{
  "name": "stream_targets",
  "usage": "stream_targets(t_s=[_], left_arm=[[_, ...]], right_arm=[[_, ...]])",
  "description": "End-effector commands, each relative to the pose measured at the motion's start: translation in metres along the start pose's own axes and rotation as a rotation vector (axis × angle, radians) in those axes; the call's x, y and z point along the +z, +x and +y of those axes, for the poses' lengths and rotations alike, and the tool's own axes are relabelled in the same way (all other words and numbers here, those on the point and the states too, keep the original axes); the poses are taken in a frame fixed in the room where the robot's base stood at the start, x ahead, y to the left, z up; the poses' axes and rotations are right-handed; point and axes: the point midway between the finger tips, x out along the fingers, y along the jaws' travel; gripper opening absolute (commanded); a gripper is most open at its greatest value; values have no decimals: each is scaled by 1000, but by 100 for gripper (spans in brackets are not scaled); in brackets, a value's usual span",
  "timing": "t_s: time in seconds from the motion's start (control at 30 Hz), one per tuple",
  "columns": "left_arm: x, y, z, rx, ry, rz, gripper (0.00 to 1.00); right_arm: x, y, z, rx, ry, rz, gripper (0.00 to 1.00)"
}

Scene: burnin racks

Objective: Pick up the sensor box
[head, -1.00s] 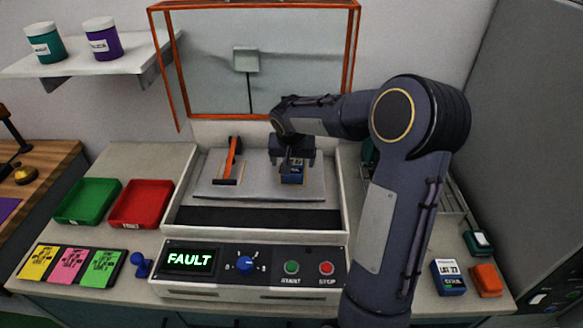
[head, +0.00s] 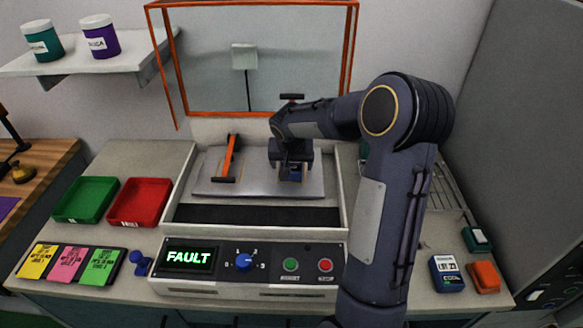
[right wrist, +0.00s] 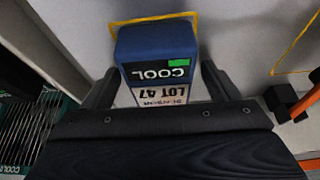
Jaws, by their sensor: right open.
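The sensor box (right wrist: 158,45), blue with a white "LOT 47" and "COOL" label, lies between the fingers of my right gripper (right wrist: 158,82) in the right wrist view. The fingers are open, one on each side of it. In the head view the right gripper (head: 292,177) is over the grey plate inside the rack tray, and it hides most of the box (head: 295,174). A yellow outline shows around the box's spot. My left gripper is not in view.
An orange-handled clamp (head: 229,160) stands left on the plate (head: 255,190). An orange frame (head: 262,4) rises behind. The control panel (head: 218,282) reads FAULT. A similar blue box (head: 447,275) and an orange block (head: 484,277) sit at right. Green (head: 60,215) and red (head: 113,219) trays are left.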

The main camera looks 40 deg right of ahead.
Motion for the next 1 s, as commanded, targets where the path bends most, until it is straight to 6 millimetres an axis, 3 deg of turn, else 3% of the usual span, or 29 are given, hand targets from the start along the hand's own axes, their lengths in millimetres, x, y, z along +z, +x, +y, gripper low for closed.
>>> stream_targets(t_s=[0.17, 0.57, 1.0], left_arm=[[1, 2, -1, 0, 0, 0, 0], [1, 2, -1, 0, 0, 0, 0], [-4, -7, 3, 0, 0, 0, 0]], right_arm=[[0, 1, 0, 0, 0, 0, 81], [1, 1, 0, 0, 1, -1, 29], [-3, -6, 0, 0, 2, 0, 29]])
